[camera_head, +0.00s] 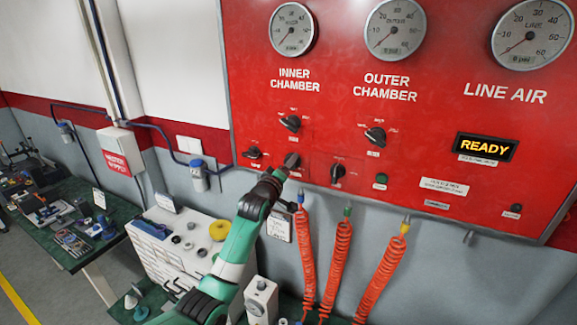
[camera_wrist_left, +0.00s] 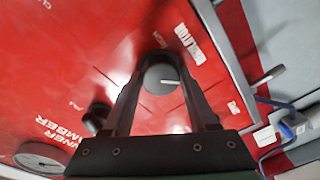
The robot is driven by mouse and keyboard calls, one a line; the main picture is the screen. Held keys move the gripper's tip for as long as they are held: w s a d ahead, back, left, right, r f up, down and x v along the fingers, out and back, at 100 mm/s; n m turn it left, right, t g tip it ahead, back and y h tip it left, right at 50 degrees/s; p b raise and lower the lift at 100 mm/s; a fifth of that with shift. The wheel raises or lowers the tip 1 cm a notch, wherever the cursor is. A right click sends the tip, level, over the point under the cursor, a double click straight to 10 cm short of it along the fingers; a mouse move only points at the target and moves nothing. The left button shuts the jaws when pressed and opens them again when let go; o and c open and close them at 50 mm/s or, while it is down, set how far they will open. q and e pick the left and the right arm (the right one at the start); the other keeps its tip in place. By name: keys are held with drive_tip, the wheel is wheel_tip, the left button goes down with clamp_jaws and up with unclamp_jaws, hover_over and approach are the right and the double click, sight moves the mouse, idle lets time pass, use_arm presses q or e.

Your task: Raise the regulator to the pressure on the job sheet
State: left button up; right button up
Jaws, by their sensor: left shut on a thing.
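My left gripper (camera_head: 291,162) reaches up to the lower edge of the red panel (camera_head: 440,130). Its fingers are shut on a round dark knob (camera_wrist_left: 161,79) with a light pointer mark, which shows between them in the left wrist view. White lettering beside this regulator knob seems to read "REGULATOR". My right gripper is not in view.
Other knobs sit close by: one at left (camera_head: 254,153), one at right (camera_head: 338,172), and two above, including the inner chamber knob (camera_head: 291,123). A display (camera_head: 485,147) reads "READY". Orange coiled hoses (camera_head: 339,260) hang below the panel. A white cabinet (camera_head: 150,252) stands at left.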

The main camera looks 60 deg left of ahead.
use_arm(q)
drive_tip(key=shift+m, duration=0.4)
drive_tip(key=m+t+b, duration=0.1)
drive_tip(key=m+b, duration=0.3)
drive_tip(key=m, duration=0.7)
drive_tip(key=m+b, duration=0.3)
drive_tip(key=m, duration=0.8)
drive_tip(key=shift+f+m+t+h+b, duration=0.15)
drive_tip(key=shift+m+t+h+b, duration=0.2)
drive_tip(key=shift+m+t+h, duration=0.05)
drive_tip(key=o, duration=1.4)
drive_tip(key=shift+s+d, duration=0.1)
